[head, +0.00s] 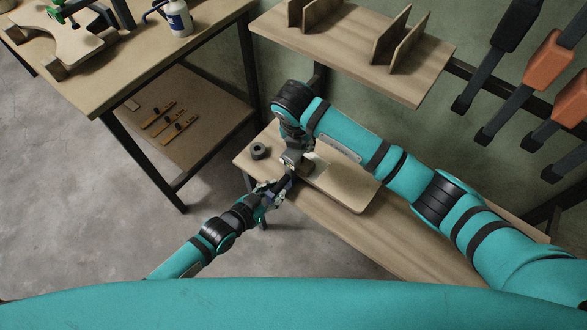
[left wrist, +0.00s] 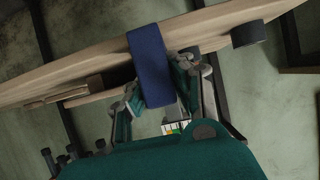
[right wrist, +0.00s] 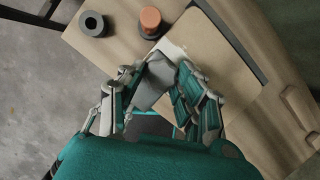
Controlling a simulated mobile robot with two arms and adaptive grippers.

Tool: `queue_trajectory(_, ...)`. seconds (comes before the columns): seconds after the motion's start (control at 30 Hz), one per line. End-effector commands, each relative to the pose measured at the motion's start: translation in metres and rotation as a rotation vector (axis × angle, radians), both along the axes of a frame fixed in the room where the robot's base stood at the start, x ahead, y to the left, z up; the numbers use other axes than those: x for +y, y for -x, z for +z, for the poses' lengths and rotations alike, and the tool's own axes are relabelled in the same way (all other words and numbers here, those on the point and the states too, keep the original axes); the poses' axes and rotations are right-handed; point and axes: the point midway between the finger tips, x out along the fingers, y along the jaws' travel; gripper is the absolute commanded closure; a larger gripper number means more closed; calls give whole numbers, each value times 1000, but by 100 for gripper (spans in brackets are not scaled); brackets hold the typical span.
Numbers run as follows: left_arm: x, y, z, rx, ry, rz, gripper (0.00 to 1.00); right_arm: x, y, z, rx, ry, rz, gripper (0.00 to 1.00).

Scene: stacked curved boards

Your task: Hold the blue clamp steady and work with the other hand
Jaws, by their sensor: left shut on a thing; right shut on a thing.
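The blue clamp (left wrist: 151,62) shows in the left wrist view as a dark blue bar across the edge of a light wooden board (left wrist: 75,72). My left gripper (head: 272,190) is shut on it at the bench's front edge; in the left wrist view its fingers (left wrist: 160,90) sit on either side of the bar. My right gripper (head: 293,165) is above the bench, close to the left one. In the right wrist view its fingers (right wrist: 155,85) are shut on a grey flat-faced piece (right wrist: 150,90), beside a pale patch on the board (right wrist: 215,50). I cannot tell exactly what this piece is.
A black ring (head: 259,151) and an orange-topped round object (right wrist: 150,20) stand on the bench near the board. A shelf with upright wooden dividers (head: 400,45) is above. A workbench (head: 110,85) with a bottle (head: 178,18) is at left. Clamps (head: 548,60) hang at right.

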Motion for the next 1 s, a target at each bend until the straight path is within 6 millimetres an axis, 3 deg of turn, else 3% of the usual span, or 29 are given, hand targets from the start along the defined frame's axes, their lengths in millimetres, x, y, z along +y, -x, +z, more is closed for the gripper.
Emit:
queue_trajectory(0.13, 0, 2, -2, 7, -3, -1, 100, 0, -1, 1, -3, 2, -124, 90)
queue_trajectory(0.4, 0, 2, -3, 6, -3, 0, 100, 0, -1, 0, -4, 1, -147, 90)
queue_trajectory(0.53, 0, 2, -3, 6, -3, 0, 100, 1, -1, 1, -3, 0, -261, 90)
queue_trajectory(0.57, 0, 2, -3, 6, -3, 0, 100, 1, -1, 0, -5, 0, -272, 65)
queue_trajectory(0.67, 0, 2, -3, 6, -3, 0, 100, 1, -1, 0, -4, 0, -265, 52)
queue_trajectory(1.0, 0, 2, -3, 6, -4, -1, 100, 1, -1, 5, -3, -2, -263, 52)
